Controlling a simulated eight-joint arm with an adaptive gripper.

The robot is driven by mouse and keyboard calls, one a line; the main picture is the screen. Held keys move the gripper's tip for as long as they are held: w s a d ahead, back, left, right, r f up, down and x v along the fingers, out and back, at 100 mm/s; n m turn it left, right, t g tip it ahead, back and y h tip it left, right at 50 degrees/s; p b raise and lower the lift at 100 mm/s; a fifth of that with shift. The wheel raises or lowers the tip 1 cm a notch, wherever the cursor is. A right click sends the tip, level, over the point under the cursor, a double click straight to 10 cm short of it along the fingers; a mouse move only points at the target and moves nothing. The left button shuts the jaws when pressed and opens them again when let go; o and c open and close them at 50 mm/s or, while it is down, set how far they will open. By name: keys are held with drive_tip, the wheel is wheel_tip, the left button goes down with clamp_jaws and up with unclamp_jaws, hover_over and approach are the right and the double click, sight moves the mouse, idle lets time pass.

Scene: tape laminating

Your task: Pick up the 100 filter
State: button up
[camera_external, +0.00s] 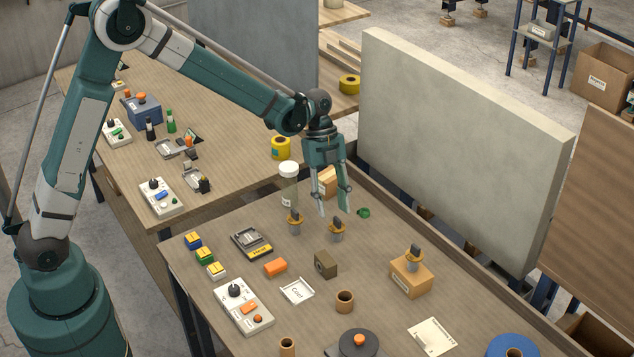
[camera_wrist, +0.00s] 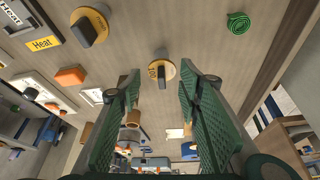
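A filter with a yellow round base and dark upright grip (camera_external: 337,232) stands on the workbench (camera_external: 385,325). In the wrist view this filter (camera_wrist: 163,70) carries small dark lettering that looks like 100, though it is hard to read. My gripper (camera_external: 333,211) is open and empty, pointing down just above this filter. In the wrist view my gripper (camera_wrist: 160,86) has its two green fingers spread either side of the filter, with no clear contact. A second similar filter (camera_external: 294,225) stands to its left; it shows in the wrist view too (camera_wrist: 88,27).
A third similar filter (camera_external: 414,253) sits on a cardboard box (camera_external: 411,279) to the right. A clear white-capped container (camera_external: 288,185) stands close behind the second filter. A green coil (camera_external: 363,212) lies right of my gripper. A dark block (camera_external: 325,264) is in front.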

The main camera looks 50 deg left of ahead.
sight(336, 225)
drive_tip(key=shift+w+d+f, duration=0.1)
drive_tip(key=shift+f, duration=0.1)
drive_tip(key=shift+f, duration=0.1)
drive_tip(key=shift+x, duration=1.2)
drive_tip(key=shift+f, duration=0.1)
drive_tip(key=shift+w+b+x, duration=0.2)
drive_tip(key=shift+b+x, duration=0.15)
drive_tip(key=shift+x, duration=2.2)
drive_tip(key=shift+s+d, duration=0.1)
drive_tip(key=shift+s, duration=0.05)
drive_tip(key=c, duration=0.6)
